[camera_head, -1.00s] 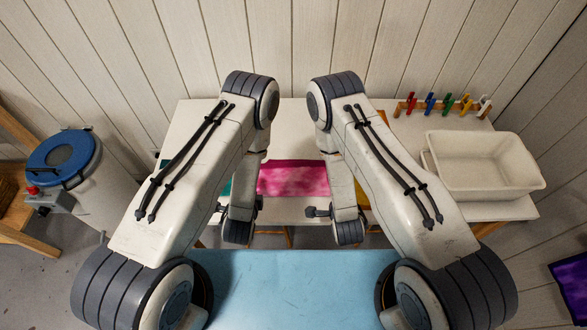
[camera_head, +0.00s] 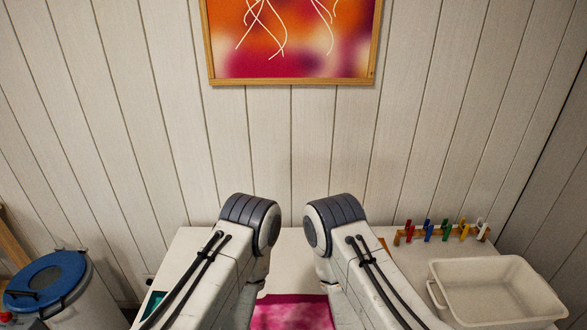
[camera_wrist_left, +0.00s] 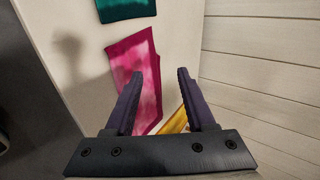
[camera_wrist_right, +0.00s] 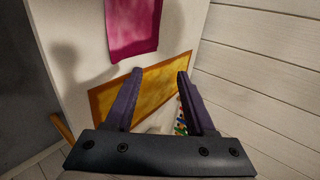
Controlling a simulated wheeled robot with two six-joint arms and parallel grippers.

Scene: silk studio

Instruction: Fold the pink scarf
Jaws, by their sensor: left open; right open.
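The pink scarf (camera_head: 291,313) lies on the white table between my two arms in the head view, its lower part cut off by the frame edge. In the left wrist view the scarf (camera_wrist_left: 137,70) lies flat beyond my left gripper (camera_wrist_left: 160,98), which is open and empty. In the right wrist view the scarf (camera_wrist_right: 132,27) shows at the top, and my right gripper (camera_wrist_right: 158,98) is open and empty, apart from it. Both gripper tips are out of the head view.
A teal cloth (camera_wrist_left: 125,8) lies beside the scarf; a yellow-orange framed piece (camera_wrist_right: 145,84) lies on its other side. A white basin (camera_head: 497,291) and a rack of coloured clips (camera_head: 441,232) stand at the table's right. A blue-lidded drum (camera_head: 47,280) stands left of the table.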

